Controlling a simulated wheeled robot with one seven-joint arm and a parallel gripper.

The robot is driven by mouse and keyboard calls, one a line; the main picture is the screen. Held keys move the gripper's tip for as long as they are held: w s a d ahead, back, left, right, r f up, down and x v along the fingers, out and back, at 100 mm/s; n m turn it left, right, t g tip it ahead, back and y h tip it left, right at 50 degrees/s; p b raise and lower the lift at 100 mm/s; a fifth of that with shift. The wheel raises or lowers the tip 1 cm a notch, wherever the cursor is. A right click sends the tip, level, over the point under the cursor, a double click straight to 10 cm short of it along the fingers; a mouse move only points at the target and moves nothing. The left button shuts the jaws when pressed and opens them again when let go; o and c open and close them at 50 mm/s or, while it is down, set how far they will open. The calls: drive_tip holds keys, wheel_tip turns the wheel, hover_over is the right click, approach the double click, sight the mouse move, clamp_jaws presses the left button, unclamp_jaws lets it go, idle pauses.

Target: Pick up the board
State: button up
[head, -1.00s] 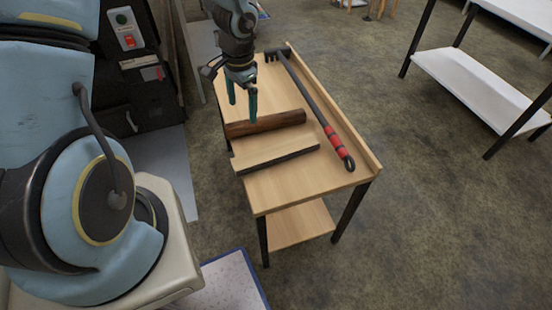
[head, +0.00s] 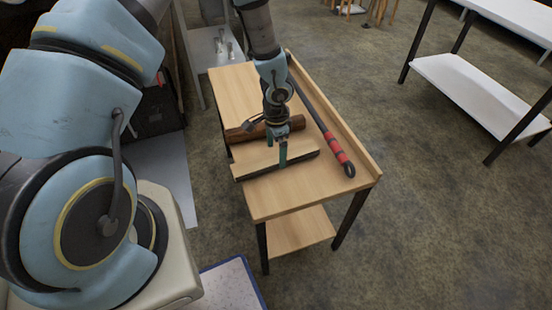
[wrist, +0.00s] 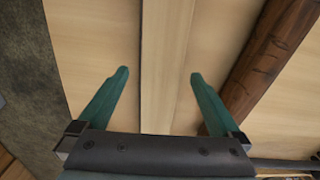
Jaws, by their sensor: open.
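The board (head: 250,161) is a pale wooden piece with a dark front edge, lying on the wooden table in front of the log. In the wrist view the board (wrist: 166,70) shows as a pale strip running up the middle. My gripper (head: 282,160) is over the board in the head view, pointing down. In the wrist view my gripper (wrist: 160,76) is open, with one green finger on each side of the strip and nothing gripped. I cannot tell how far the fingertips are above the board or table.
A brown log (head: 240,133) lies just behind the board, and also near the right finger in the wrist view (wrist: 268,62). A long tool with a red-banded handle (head: 338,150) lies along the table's right side. The table (head: 300,196) is clear at its front.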

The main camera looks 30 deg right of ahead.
sight(276, 157)
drive_tip(key=shift+f, duration=1.5)
drive_tip(key=c, duration=1.5)
clamp_jaws()
drive_tip(key=shift+r, duration=0.2)
